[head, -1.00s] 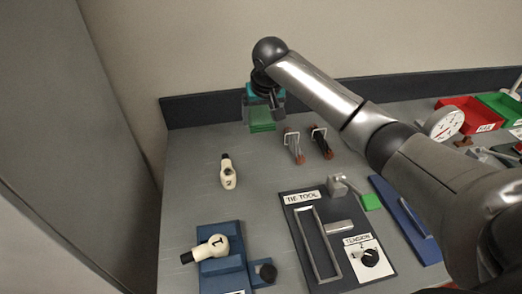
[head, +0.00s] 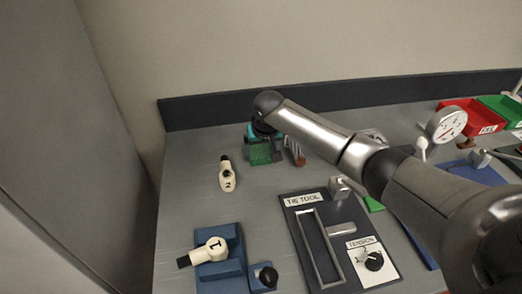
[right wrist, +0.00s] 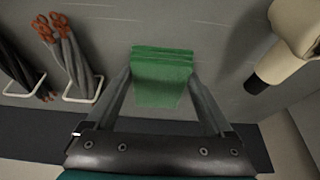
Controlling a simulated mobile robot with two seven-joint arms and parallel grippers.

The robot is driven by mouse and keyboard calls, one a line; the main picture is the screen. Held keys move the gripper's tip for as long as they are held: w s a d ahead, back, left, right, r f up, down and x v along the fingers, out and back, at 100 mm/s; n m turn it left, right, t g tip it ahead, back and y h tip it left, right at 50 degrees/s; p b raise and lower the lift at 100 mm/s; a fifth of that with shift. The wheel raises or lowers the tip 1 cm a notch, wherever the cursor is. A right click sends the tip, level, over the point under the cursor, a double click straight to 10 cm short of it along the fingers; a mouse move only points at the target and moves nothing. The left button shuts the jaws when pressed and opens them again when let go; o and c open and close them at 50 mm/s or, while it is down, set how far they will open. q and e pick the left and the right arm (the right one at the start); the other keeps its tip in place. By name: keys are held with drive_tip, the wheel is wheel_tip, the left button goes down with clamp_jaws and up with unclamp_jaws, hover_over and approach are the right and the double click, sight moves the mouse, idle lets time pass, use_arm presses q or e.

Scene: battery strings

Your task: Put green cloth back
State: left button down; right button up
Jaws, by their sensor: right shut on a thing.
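The folded green cloth (head: 261,155) is at the back left of the grey bench in the head view, low over or at the bench top; I cannot tell whether it touches. It also shows between the fingers in the right wrist view (right wrist: 160,88). My right gripper (right wrist: 160,76) is shut on the cloth, with one finger on each side. In the head view the right gripper (head: 264,146) points down, partly hidden by its own wrist. My left gripper is not in view.
A cream tool marked 2 (head: 228,176) lies just in front left of the cloth. Strap bundles (head: 297,152) stand close on the right, partly hidden by my arm. The tie tool panel (head: 320,225) and a blue stand (head: 218,262) are nearer.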

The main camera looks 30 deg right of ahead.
drive_tip(key=o, duration=0.9)
drive_tip(key=shift+f, duration=0.15)
drive_tip(key=shift+r, duration=0.2)
drive_tip(key=shift+p+v, duration=1.55)
drive_tip(key=shift+v, duration=4.45)
